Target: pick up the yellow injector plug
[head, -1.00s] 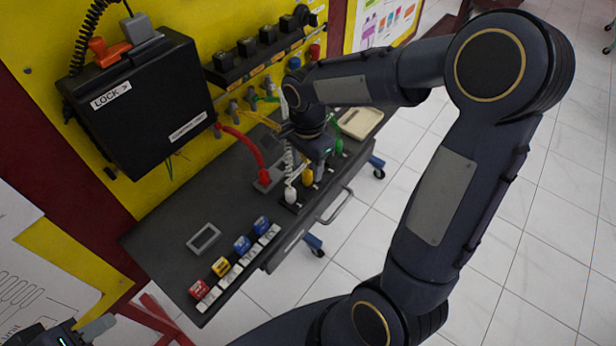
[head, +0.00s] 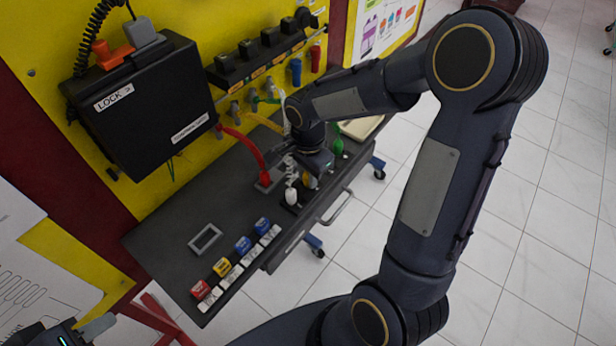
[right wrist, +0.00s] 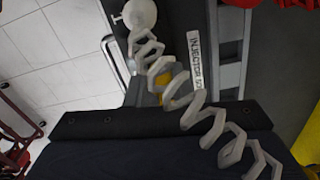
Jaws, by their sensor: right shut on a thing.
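The yellow injector plug (head: 311,183) stands at the front of the bench, mostly hidden under my right gripper (head: 312,173). In the right wrist view a small yellow patch of the plug (right wrist: 163,80) shows behind a white coiled cable (right wrist: 170,85). My right gripper is shut on the yellow plug; its fingertips are largely hidden. The plug still appears low at its row on the bench; whether it is clear of it I cannot tell. My left gripper (head: 85,332) shows only partly at the bottom left corner, away from the plugs.
A white plug (head: 291,196) stands close on the left of my right gripper, and a green plug (head: 337,146) on its right. A red cable (head: 245,145) arches behind. A black box (head: 145,105) hangs on the yellow panel. Labelled blocks (head: 241,244) line the bench's front left.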

